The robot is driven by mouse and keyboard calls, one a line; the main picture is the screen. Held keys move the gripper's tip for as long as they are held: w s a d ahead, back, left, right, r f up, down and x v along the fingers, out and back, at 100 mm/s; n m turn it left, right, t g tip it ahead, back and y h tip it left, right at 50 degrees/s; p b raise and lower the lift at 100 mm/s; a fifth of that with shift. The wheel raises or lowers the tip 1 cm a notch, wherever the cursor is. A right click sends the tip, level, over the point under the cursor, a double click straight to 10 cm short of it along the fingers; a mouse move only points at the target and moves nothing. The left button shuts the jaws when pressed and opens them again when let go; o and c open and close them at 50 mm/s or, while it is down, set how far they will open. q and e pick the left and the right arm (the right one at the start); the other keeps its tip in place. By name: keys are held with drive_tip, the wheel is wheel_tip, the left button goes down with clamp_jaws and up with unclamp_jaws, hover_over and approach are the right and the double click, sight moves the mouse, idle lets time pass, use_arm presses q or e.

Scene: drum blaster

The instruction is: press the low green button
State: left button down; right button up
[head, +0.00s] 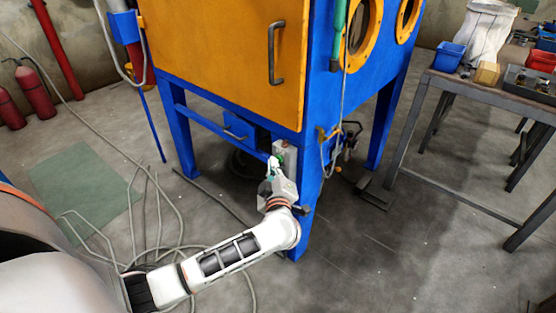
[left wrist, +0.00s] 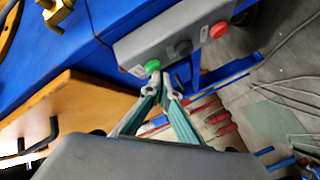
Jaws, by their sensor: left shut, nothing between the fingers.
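The green button (left wrist: 152,66) sits at one end of a grey control box (left wrist: 170,32) in the left wrist view. My left gripper (left wrist: 159,80) is shut and empty, its fingertips right at the near edge of the green button. I cannot tell whether they touch it. In the head view my left gripper (head: 272,172) is at the small grey box (head: 289,150) on the blue frame, below the orange door. The green button cannot be made out there. My right gripper is not in view.
The blue cabinet leg (head: 307,200) stands close to my left wrist. Loose cables (head: 160,215) lie on the floor. A metal table (head: 490,94) with bins stands at right.

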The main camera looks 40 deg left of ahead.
use_arm(q)
drive_tip(key=shift+w, duration=0.3)
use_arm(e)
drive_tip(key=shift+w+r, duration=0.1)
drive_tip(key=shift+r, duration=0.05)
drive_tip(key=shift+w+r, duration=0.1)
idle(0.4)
use_arm(q)
drive_tip(key=shift+s+p, duration=0.55)
drive_tip(key=shift+s, duration=0.3)
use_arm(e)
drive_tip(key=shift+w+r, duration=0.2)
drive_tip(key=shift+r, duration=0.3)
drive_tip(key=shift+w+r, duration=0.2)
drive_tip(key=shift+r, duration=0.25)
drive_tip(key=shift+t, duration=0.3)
